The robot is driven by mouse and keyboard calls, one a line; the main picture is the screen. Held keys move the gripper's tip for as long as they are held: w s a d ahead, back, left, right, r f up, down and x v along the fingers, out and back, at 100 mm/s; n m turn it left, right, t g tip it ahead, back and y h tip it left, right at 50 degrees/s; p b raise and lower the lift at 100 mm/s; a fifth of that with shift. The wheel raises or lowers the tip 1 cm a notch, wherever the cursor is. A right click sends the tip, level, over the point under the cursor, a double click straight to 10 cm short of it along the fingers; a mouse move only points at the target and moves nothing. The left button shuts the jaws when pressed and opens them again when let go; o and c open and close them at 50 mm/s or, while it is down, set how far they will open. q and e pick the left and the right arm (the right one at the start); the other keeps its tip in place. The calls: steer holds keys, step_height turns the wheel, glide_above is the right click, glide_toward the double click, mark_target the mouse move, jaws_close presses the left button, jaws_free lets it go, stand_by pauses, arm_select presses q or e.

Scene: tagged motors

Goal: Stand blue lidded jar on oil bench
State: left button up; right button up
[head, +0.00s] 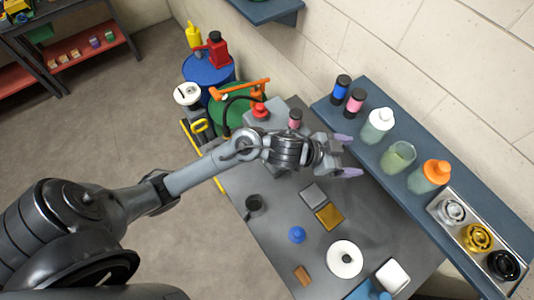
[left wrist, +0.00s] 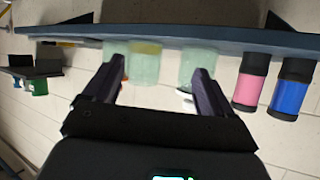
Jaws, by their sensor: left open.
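A blue jar with a black lid (head: 341,88) stands at the far left end of the blue-grey wall shelf (head: 322,108). The jar also shows at the right edge of the left wrist view (left wrist: 290,88), which looks upside down. The grey bench (head: 318,262) lies below and left of the shelf. My left gripper (head: 347,156) is open and empty over the bench, near the shelf edge. In the left wrist view its fingers (left wrist: 155,82) point toward pale green jars, with the blue jar off to the right. My right gripper is not in view.
A pink jar with a black lid (head: 355,101) stands beside the blue one. Pale jars (head: 376,128) and a tray of metal parts (head: 436,204) fill the rest of the shelf. The bench holds a dark cup (head: 253,204), a blue knob-like piece (head: 297,234) and a white disc (head: 345,259).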

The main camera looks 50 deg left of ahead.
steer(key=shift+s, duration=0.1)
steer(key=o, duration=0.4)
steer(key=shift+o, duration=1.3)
arm_select(q)
steer(key=s+a+f+n+g+y, duration=0.2)
steer(key=s+a+f, duration=0.2)
steer(key=s, duration=0.4)
steer(key=s+a+f+n+g+y, duration=0.1)
steer(key=s+a+f, duration=0.3)
steer(key=s, duration=0.4)
steer(key=s+a+f+n+g+y, duration=0.2)
steer(key=s+a+f+g+y, duration=0.2)
steer(key=s, duration=0.5)
steer(key=shift+f+n, duration=0.3)
steer(key=shift+f, duration=0.3)
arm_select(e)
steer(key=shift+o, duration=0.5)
arm_select(q)
steer(key=shift+a, duration=0.1)
